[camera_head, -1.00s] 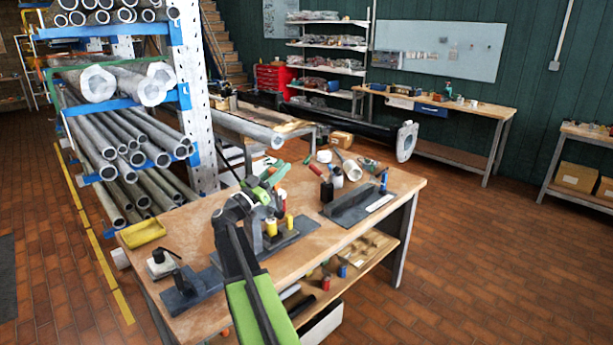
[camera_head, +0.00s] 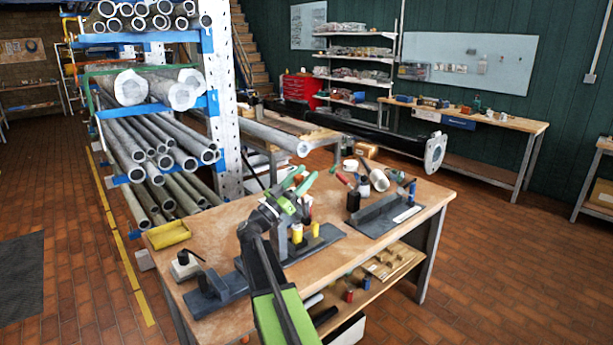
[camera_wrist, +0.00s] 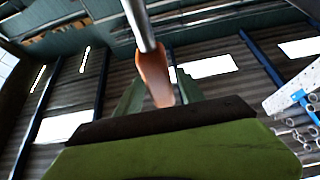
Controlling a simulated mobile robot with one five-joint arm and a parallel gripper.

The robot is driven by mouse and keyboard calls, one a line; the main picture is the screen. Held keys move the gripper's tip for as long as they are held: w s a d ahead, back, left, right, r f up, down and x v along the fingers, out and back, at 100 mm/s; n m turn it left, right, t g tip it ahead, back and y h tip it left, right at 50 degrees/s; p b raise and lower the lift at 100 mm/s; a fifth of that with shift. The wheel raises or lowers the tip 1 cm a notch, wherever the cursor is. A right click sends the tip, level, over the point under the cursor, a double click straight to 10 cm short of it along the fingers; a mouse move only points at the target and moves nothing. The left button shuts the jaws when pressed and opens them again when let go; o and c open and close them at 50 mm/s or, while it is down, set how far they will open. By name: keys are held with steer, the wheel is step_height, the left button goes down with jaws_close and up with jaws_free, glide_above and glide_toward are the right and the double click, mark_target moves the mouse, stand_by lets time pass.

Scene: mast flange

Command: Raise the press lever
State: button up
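The press (camera_head: 297,235), a dark upright frame with yellow parts on a flat grey base, stands on the wooden bench. My gripper (camera_head: 299,181) is above it, its green fingers spread and pointing up and away. In the wrist view the press lever shows as a metal rod with an orange-brown grip (camera_wrist: 154,76). The grip lies between my two green fingers (camera_wrist: 160,92), its end near the palm. I cannot tell whether either finger touches it. In the head view my gripper and arm hide most of the lever and part of the press.
A pipe rack (camera_head: 160,120) stands to the left. The brick floor to the right is open.

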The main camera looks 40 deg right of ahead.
steer(key=shift+w, duration=0.15)
steer(key=b+v, duration=0.9)
steer(key=v, duration=0.8)
steer(key=shift+a, duration=0.15)
steer(key=shift+f, duration=0.1)
